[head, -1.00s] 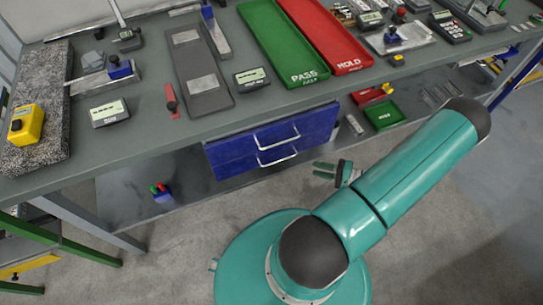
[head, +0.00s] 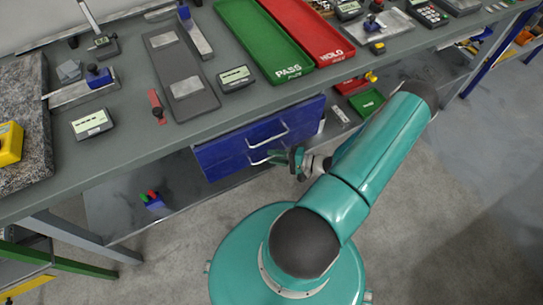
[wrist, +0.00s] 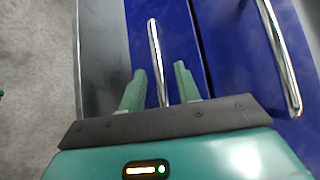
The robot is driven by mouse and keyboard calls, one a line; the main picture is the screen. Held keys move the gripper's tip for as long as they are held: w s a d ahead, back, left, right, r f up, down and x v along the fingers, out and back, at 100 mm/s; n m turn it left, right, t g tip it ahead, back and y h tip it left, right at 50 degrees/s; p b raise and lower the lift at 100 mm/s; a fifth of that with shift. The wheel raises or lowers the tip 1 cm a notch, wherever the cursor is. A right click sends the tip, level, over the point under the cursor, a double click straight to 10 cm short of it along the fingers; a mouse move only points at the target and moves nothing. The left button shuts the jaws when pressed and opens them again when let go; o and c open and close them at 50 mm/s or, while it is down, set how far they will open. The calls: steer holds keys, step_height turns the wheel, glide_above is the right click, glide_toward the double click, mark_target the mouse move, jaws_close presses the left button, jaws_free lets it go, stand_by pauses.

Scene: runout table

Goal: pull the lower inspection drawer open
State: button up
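The lower inspection drawer (head: 222,163) is a blue front under the bench, and it looks closed. Its silver bar handle (head: 258,160) is partly hidden by my gripper (head: 289,160) in the head view. In the wrist view the lower drawer's handle (wrist: 155,55) runs between my two green fingers. My gripper (wrist: 160,70) is open there, with a visible gap on each side of the bar. The upper drawer (head: 236,140) sits just above, also looking closed, with its own handle (head: 268,136); this handle also shows at the right of the wrist view (wrist: 279,57).
The grey bench top (head: 130,131) overhangs the drawers and holds a green PASS tray (head: 262,42), a red HOLD tray (head: 305,35) and several gauges. A lower shelf (head: 115,205) carries a small block with coloured knobs (head: 152,199). The floor before the drawers is open.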

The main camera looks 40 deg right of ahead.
steer(key=shift+x, duration=0.9)
steer(key=shift+s, duration=0.1)
jaws_close()
steer(key=shift+s, duration=0.1)
steer(key=s+a, duration=0.3)
steer(key=s, duration=0.7)
steer(key=s+a, duration=0.3)
steer(key=s, duration=0.8)
steer(key=shift+a, duration=0.15)
